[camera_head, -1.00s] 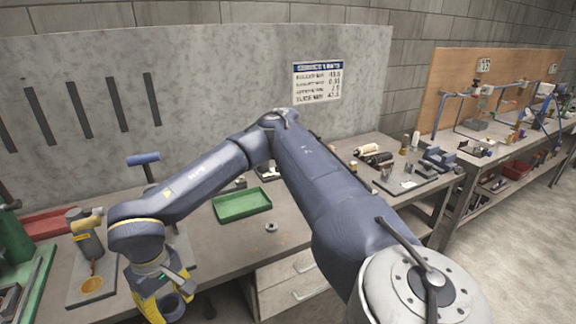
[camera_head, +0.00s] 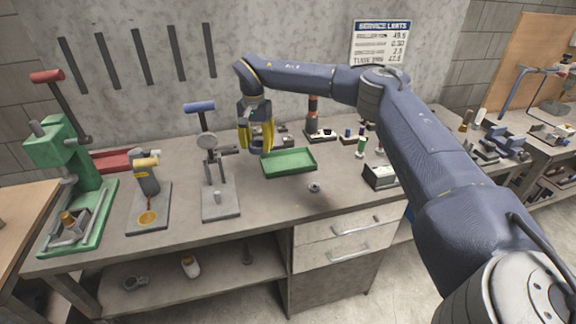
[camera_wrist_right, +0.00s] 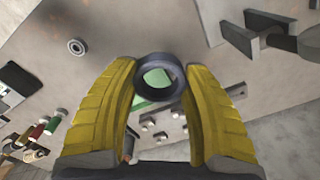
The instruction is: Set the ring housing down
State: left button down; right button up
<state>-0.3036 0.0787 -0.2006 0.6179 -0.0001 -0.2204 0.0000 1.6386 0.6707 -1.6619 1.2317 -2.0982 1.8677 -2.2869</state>
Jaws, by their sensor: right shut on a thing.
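My right gripper (camera_head: 256,148) is at the left end of the green tray (camera_head: 290,168), pointing down. In the right wrist view its yellow fingers are shut on the ring housing (camera_wrist_right: 160,64), a dark, thick ring between the fingertips. Green shows through the ring's hole. In the head view the ring is hard to make out among the fingers, and I cannot tell if it touches anything below. My left gripper is in neither view.
A dial-gauge stand (camera_head: 220,202) stands just left of my right gripper. A small bearing (camera_head: 314,188) lies on the bench before the tray; the bench front there is clear.

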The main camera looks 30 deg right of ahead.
aim_at(280, 166)
jog(key=w+d+r+m, duration=0.1)
jog(key=d+m, duration=0.1)
jog(key=d, duration=0.1)
jog(key=w+d+r+m, duration=0.2)
jog(key=d, duration=0.1)
jog(key=w+d+r+m, duration=0.1)
jog(key=w+d+r, duration=0.1)
jog(key=d, duration=0.2)
jog(key=shift+w+d+m, duration=0.1)
jog(key=shift+w+m, duration=0.1)
jog(key=shift+m, duration=0.6)
jog(key=f, duration=0.6)
jog(key=d+f, duration=0.1)
jog(key=f, duration=1.2)
jog(key=shift+w+d+f, duration=0.1)
jog(key=shift+d+f, duration=0.05)
jog(key=shift+f, duration=0.15)
jog(key=shift+f, duration=0.1)
jog(key=o, duration=1.1)
notch_tip(280, 166, up, 12)
jog(key=shift+r, duration=0.1)
